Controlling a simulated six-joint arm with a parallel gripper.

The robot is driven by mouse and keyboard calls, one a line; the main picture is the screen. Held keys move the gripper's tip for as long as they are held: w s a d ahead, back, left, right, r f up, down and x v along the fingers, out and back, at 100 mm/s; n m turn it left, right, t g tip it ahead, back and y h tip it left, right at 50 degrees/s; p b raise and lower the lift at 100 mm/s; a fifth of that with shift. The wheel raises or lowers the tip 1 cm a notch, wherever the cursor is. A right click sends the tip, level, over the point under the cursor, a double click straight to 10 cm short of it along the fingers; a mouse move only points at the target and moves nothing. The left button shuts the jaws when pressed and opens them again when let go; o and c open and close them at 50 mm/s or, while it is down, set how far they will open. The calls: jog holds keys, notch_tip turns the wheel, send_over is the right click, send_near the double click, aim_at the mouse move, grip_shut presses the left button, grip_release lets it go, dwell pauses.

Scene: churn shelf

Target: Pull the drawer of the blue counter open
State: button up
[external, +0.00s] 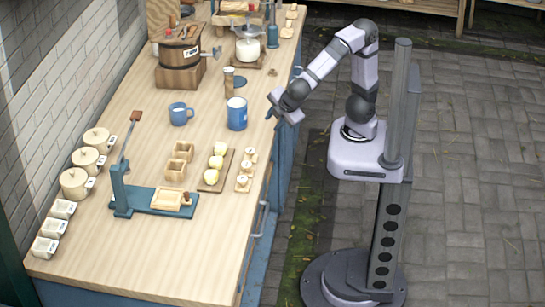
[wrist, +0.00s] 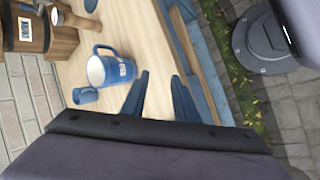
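The blue counter (external: 283,165) has a pale wooden top, and its blue front faces my arm in the external view. Pale bar handles (external: 262,217) show on the front toward the near end. I cannot clearly make out the drawer's outline or whether it stands out. My gripper (external: 271,110) hangs above the counter's front edge, beside the blue-and-white mug, apart from the handles. In the wrist view my gripper (wrist: 163,97) has its two blue fingers spread with nothing between them. The counter's blue front (wrist: 205,45) also shows there.
A large blue mug (external: 237,114) stands close to my gripper, with a smaller blue mug (external: 180,114) to its left. Wooden moulds, a board of yellow pieces (external: 215,168), lidded pots and a barrel (external: 180,60) crowd the top. The paved floor (external: 470,190) is open.

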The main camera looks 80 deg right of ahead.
jog(key=s+a+n+t+y+b, duration=0.1)
jog(key=a+n+t+b, duration=0.5)
jog(key=a, duration=0.8)
jog(key=s+a+r+n+t+y+b, duration=0.2)
jog(key=s+a+r+t+y+b, duration=0.25)
jog(key=s+a+b, duration=0.4)
notch_tip(320, 180, down, 24)
jog(key=a+f+p, duration=0.1)
jog(key=a+p, duration=0.1)
jog(key=w, duration=0.7)
jog(key=shift+f+m+t, duration=0.3)
jog(key=shift+f+t, duration=0.05)
jog(key=shift+f, duration=0.1)
grip_shut()
